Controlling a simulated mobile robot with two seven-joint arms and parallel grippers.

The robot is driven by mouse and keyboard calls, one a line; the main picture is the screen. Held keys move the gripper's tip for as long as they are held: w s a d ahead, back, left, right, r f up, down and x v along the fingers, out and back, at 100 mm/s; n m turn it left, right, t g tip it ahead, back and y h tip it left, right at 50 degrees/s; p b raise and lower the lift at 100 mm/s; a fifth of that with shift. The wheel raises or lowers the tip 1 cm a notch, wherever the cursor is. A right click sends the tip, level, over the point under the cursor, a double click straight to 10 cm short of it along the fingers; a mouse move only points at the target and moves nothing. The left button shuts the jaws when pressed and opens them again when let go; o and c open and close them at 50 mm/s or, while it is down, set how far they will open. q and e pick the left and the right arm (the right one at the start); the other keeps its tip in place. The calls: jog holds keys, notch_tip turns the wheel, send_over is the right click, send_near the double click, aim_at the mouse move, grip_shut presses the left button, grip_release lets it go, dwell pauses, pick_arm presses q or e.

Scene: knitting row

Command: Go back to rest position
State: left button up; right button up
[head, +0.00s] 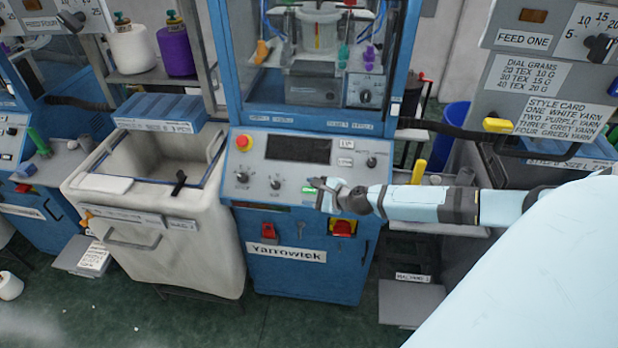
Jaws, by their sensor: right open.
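My right gripper (318,190) is in front of the lower right part of the control panel (262,182) on the blue knitting machine (300,268). Its arm reaches in from the right edge. The gripper is open, and I see nothing between its fingers. I cannot tell whether it touches the panel. A small green-lit button (309,190) shows right beside the fingertips. My left gripper is not in this view.
A pale bin (160,240) stands left of the machine. White (131,50) and purple (175,52) yarn cones sit on a shelf behind it. Grey feed panels (545,90) stand at the right. A blue barrel (452,125) is behind. Green floor shows at lower left.

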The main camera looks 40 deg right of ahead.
dwell(0.6)
jog(key=s+a+f+n+g+y, duration=0.1)
jog(key=s+a+f+n+y, duration=0.15)
jog(key=s+a+n, duration=0.6)
jog(key=s+a+f+n+y, duration=0.1)
jog(key=s+a+f+n, duration=0.4)
jog(key=a, duration=0.7)
jog(key=s+a+n+g+h, duration=0.1)
jog(key=s+a+n+h, duration=0.2)
jog(key=s+n, duration=0.9)
jog(key=shift+f+n+h, duration=0.3)
jog(key=shift+n+h, duration=0.15)
jog(key=shift+h, duration=0.3)
